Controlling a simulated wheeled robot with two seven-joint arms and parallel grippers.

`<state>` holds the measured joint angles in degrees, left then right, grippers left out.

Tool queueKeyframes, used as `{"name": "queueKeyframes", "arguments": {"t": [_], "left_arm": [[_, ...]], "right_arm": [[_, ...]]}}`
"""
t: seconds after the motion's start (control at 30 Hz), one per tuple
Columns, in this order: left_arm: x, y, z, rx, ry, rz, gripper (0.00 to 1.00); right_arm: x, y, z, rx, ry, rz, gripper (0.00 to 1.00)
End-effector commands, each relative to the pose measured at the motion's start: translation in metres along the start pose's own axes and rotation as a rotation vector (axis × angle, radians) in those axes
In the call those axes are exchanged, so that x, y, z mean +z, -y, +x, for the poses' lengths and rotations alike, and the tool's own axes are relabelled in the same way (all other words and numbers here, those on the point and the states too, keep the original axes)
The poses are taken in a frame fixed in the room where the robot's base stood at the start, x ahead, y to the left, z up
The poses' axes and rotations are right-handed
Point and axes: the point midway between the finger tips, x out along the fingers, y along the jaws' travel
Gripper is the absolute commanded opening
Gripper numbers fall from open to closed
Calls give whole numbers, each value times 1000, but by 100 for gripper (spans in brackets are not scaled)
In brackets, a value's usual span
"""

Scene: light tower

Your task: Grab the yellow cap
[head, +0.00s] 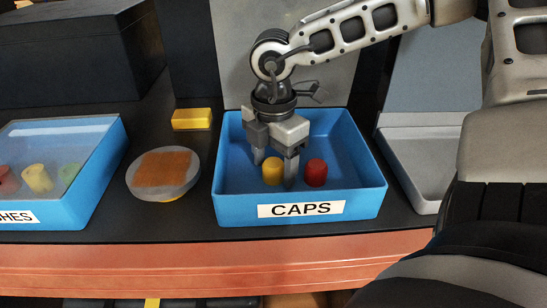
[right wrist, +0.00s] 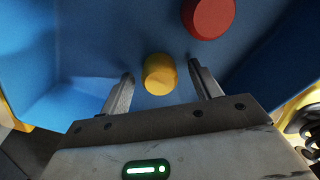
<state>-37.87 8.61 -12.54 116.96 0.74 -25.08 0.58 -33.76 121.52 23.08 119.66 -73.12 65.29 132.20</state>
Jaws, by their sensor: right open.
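The yellow cap (head: 272,171) stands in the blue bin (head: 376,190) labelled CAPS. A red cap (head: 316,173) stands to its right in the same bin. My right gripper (head: 274,172) reaches down into the bin, open, with its fingers on either side of the yellow cap. In the right wrist view the yellow cap (right wrist: 160,74) shows between the tips of my open right gripper (right wrist: 163,80), with a gap on each side. The red cap (right wrist: 208,17) is beyond the right finger there. My left gripper is not in view.
A second blue bin (head: 95,185) with a clear cover and several coloured pieces stands at the left. A round dish with an orange-brown top (head: 163,174) and a yellow block (head: 192,119) lie between the bins. A grey tray (head: 412,165) is at the right.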

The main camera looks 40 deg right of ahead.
Motion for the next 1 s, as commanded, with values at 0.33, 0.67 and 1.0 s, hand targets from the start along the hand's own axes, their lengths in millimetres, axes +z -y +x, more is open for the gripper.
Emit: {"name": "queueKeyframes", "arguments": {"t": [0.33, 0.67, 1.0], "left_arm": [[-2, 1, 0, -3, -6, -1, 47], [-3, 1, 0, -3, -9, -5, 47], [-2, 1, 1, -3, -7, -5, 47]], "right_arm": [[0, 0, 2, 2, 0, 0, 38], [0, 0, 2, 2, 0, 0, 14], [0, -2, -22, 8, 2, 0, 14]]}}
